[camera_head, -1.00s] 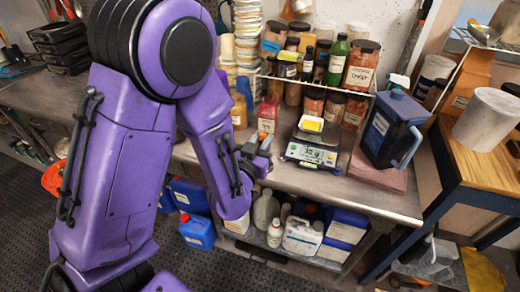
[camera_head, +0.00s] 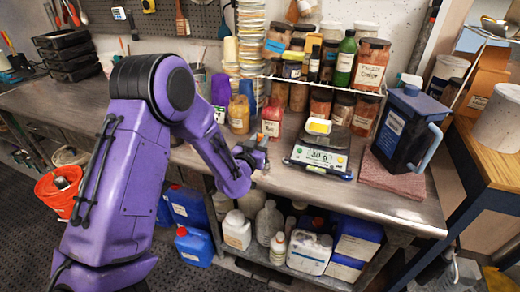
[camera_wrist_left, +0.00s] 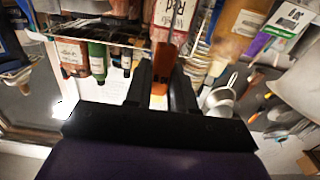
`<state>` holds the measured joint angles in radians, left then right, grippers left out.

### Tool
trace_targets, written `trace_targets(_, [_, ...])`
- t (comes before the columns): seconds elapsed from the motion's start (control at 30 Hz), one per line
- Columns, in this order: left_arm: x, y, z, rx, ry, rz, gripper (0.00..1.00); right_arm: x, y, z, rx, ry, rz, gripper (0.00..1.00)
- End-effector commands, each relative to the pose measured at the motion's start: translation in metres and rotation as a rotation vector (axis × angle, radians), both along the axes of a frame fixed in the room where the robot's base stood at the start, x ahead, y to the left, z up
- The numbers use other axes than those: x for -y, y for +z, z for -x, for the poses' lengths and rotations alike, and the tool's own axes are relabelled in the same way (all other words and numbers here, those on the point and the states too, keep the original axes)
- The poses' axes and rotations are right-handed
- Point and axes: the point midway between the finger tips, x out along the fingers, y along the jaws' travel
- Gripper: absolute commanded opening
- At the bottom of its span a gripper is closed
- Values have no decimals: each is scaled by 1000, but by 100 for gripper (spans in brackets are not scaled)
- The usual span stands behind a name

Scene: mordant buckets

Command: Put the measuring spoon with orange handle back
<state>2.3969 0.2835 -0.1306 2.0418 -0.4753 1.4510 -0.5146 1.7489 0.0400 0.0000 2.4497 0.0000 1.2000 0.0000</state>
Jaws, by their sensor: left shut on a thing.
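My left gripper (camera_head: 254,153) is in the head view, in front of the bench's front edge area, left of the digital scale. In the left wrist view its two dark fingers (camera_wrist_left: 163,88) are shut on an upright orange handle (camera_wrist_left: 164,62), which I take to be the measuring spoon's handle. The spoon's bowl cannot be made out in either view. My right gripper is not in view.
A dark blue jug (camera_head: 400,130) stands on a reddish mat (camera_head: 400,180) right of the scale. Jars and bottles (camera_head: 370,64) crowd the rack behind. A red-labelled packet (camera_head: 271,122) stands near the gripper. An orange bucket (camera_head: 60,190) is on the floor left.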

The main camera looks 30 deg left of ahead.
Motion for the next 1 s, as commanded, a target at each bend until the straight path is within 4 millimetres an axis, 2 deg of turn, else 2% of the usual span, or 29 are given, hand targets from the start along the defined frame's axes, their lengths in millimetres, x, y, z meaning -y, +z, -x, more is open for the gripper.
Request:
trace_targets(0.37, [0,-5,0,2,0,-1,0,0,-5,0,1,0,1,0])
trace_targets(0.4, [0,-3,0,2,0,-1,34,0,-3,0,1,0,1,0])
trace_targets(0.47, [0,-3,0,2,0,0,49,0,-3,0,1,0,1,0])
trace_targets(0.7, [0,-3,0,2,0,0,49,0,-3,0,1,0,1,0])
trace_targets(0.8, [0,5,0,2,0,1,49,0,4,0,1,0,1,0])
trace_targets(0.87, [3,-1,8,0,-1,0,49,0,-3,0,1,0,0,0])
trace_targets(1.0, [11,-2,41,0,-3,-2,49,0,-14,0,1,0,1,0])
